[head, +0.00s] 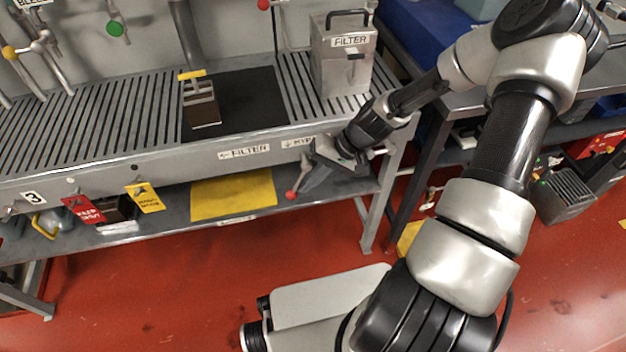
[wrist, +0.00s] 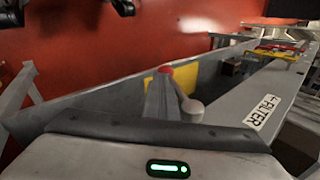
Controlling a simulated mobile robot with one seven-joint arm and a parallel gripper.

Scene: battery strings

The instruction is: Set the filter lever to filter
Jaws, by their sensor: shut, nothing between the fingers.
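The lever (head: 299,176) with a red ball knob (head: 291,195) is on the front of the grey slatted bench. It hangs down and slightly left, on the side of the FILTER label (head: 244,152). A second label (head: 298,142), partly hidden by my gripper, sits to its right. My gripper (head: 322,172) is shut and empty, close beside the lever on its right; I cannot tell if they touch. In the wrist view the red knob (wrist: 165,70) and the FILTER label (wrist: 262,111) show ahead of my gripper's housing.
Below is a shelf with a yellow sheet (head: 233,194). Red and yellow tags hang left. Another table stands right. The red floor in front is partly open.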

